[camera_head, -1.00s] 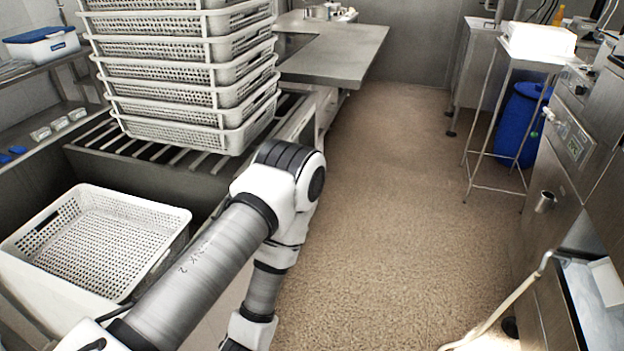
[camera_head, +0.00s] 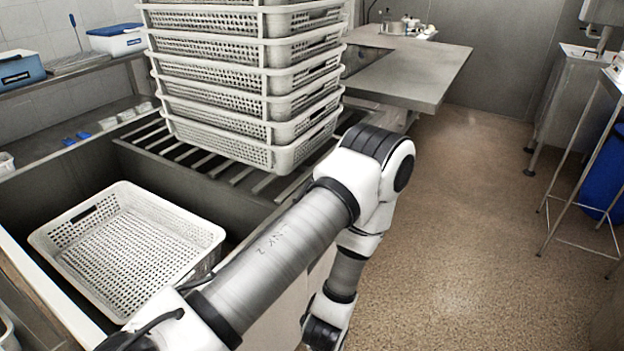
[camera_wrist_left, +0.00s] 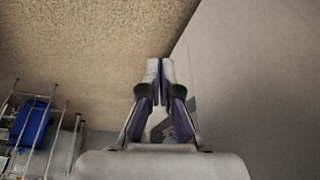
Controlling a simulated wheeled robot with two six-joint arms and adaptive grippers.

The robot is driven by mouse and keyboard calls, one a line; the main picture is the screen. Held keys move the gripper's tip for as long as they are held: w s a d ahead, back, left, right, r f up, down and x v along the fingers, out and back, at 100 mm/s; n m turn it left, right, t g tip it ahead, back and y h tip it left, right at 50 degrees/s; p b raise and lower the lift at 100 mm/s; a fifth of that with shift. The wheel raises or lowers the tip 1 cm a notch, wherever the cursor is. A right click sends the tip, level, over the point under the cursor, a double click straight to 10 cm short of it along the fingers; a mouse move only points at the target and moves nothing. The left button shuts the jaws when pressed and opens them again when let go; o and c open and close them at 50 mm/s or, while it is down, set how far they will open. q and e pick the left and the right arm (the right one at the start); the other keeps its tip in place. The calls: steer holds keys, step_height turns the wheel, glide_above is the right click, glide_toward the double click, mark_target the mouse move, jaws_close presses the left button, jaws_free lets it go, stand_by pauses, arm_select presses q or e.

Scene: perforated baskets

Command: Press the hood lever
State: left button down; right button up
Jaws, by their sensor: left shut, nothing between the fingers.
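No hood lever can be made out in either view. My left arm comes in across the lower middle of the head view, bent at the elbow, but its gripper is out of that picture. In the left wrist view my left gripper (camera_wrist_left: 160,72) is shut and empty, its fingertips together. Beyond it lie the speckled brown floor (camera_wrist_left: 85,45) and a plain grey panel (camera_wrist_left: 255,80) at the right. I cannot tell whether the fingers touch the panel. My right gripper is in neither view.
A stack of white perforated baskets (camera_head: 245,105) stands on a slatted rack (camera_head: 190,155). A single basket (camera_head: 205,235) sits in the sink-like basin below. A steel table (camera_head: 425,70) is behind. A blue barrel (camera_head: 605,180) stands far right. The floor right of my arm is clear.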

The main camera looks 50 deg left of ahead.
arm_select(q)
steer(key=w+a+f+n+t+y+b, duration=0.2)
steer(key=w+a+f+n+b, duration=0.3)
steer(key=w, duration=0.4)
steer(key=w+a+r+n+g+y+b, duration=0.1)
steer(key=w+a+r+n+y+b, duration=0.2)
steer(key=a+n+b, duration=0.4)
steer(key=w+a+r+n+y+b, duration=0.3)
steer(key=w+a+r+n+b, duration=0.2)
steer(key=n, duration=1.3)
steer(key=w+a+b, duration=0.2)
steer(key=a+b, duration=0.1)
steer(key=a, duration=0.1)
steer(key=shift+w+a+g+y, duration=0.15)
steer(key=shift+w+g+y, duration=0.15)
steer(key=shift+g, duration=0.1)
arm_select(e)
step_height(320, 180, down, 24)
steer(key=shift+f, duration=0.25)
